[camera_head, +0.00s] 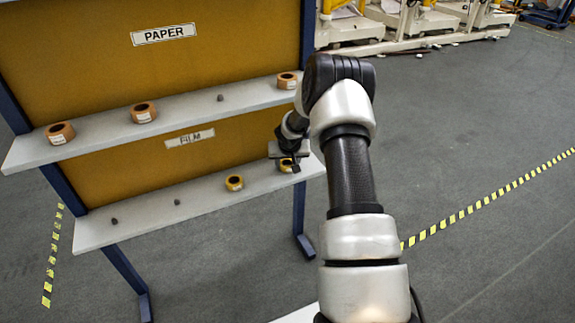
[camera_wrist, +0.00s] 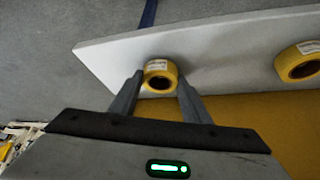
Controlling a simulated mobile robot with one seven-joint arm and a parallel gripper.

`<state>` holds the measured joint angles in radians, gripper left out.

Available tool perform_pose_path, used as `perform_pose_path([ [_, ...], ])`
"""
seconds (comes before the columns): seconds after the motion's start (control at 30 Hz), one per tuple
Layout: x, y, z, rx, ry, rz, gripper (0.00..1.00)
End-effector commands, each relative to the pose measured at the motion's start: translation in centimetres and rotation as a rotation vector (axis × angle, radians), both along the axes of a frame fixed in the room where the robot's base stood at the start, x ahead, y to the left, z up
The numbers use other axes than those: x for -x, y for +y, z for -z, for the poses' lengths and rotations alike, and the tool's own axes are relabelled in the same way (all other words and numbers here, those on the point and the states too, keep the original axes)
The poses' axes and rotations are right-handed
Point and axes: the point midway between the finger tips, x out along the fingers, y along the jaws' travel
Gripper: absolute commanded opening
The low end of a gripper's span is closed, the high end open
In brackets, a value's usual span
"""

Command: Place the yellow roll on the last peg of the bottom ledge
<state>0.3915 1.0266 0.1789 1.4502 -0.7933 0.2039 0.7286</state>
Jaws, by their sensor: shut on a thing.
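My gripper (camera_head: 286,160) is at the right end of the bottom ledge (camera_head: 150,210), shut on a yellow roll (camera_head: 287,167). In the wrist view, the yellow roll (camera_wrist: 161,67) sits between the two fingers (camera_wrist: 160,78), at the narrow end of the pale ledge (camera_wrist: 110,55). The roll appears to be at ledge height; whether it rests on the ledge cannot be told. Any peg under it is hidden. A second yellow roll (camera_head: 234,183) sits on the bottom ledge to the left, and in the wrist view it shows on the right (camera_wrist: 299,62).
Two bare pegs show on the bottom ledge, one at far left (camera_head: 114,221) and one nearer the middle (camera_head: 177,202). The upper ledge (camera_head: 100,133), above my gripper, holds three brown rolls (camera_head: 143,112) and one bare peg (camera_head: 220,98). Open floor lies to the right.

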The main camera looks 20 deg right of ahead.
Motion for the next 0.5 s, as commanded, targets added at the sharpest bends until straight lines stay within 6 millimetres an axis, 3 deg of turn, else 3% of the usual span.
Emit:
perform_pose_path([
  [0.37,0.0,-0.03,0.51,0.001,0.0,0.0,0.2],
  [0.4,0.01,-0.04,0.5,0.001,0.001,0.0,0.44],
  [0.5,0.03,-0.03,0.4,0.001,0.001,0.0,0.61],
])
